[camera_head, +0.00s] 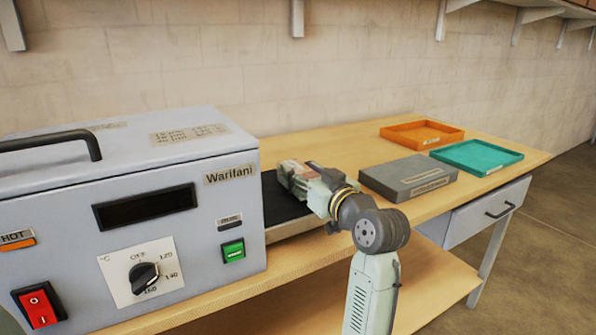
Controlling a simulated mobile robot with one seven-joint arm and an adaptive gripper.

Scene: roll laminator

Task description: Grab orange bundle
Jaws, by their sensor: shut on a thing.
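My gripper (289,174) is over the black outfeed bed (280,203) at the right side of the laminator. It points to the left and away from the camera, low over the bed. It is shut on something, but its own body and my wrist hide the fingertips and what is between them. I cannot make out an orange bundle anywhere in view. The orange tray (421,134) at the back right of the bench looks empty apart from a label.
The grey laminator (180,150) fills the left and stands close to my gripper. A grey box (407,178) lies right of my wrist. A teal tray (476,157) is at the bench's right end. Bare bench (340,148) lies behind my gripper. Wall brackets hang above.

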